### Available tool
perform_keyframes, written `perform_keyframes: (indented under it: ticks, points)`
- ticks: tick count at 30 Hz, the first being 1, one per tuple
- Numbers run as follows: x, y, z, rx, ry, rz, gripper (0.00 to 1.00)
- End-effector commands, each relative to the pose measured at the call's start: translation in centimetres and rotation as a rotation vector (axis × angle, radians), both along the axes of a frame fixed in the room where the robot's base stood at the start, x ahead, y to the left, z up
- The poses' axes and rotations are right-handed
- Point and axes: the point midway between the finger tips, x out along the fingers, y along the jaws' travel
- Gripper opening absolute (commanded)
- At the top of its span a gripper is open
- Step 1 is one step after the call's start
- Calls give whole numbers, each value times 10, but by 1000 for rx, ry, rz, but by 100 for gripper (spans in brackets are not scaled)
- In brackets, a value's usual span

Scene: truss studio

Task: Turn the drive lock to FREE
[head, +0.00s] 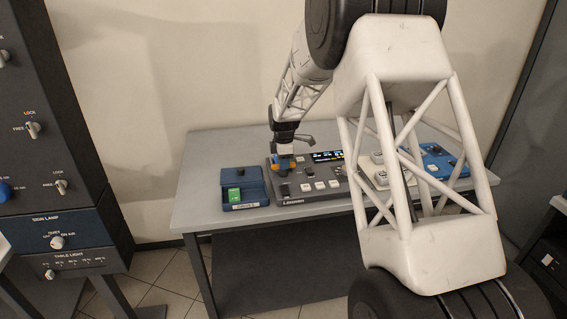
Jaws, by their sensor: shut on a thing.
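My gripper (284,162) is low over the back left part of a grey control console (318,192) on the table. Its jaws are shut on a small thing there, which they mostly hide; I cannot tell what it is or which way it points. Two small lever knobs marked LOCK and FREE sit on the dark cabinet at the left, an upper one (33,130) and a lower one (62,187). My gripper is far from both. I cannot read a label naming either as the drive lock.
A blue box with a green piece (235,195) stands left of the console. A blue unit (437,160) lies at the right, partly behind my arm. The grey table (200,205) is bare at its left end. The cabinet also has a sign lamp knob (57,242).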

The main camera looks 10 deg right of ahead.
Motion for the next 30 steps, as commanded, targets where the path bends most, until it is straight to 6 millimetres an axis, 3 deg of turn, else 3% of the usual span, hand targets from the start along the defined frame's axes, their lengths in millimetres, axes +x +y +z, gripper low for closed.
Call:
perform_keyframes:
  ticks: [14, 15, 19, 30]
  points:
    - [0, 0, 1, 0, -1, 19, 0]
    - [0, 0, 1, 0, -1, 19, 24]
    - [0, 0, 1, 0, -1, 19, 44]
    - [0, 0, 2, 0, -1, 18, 45]
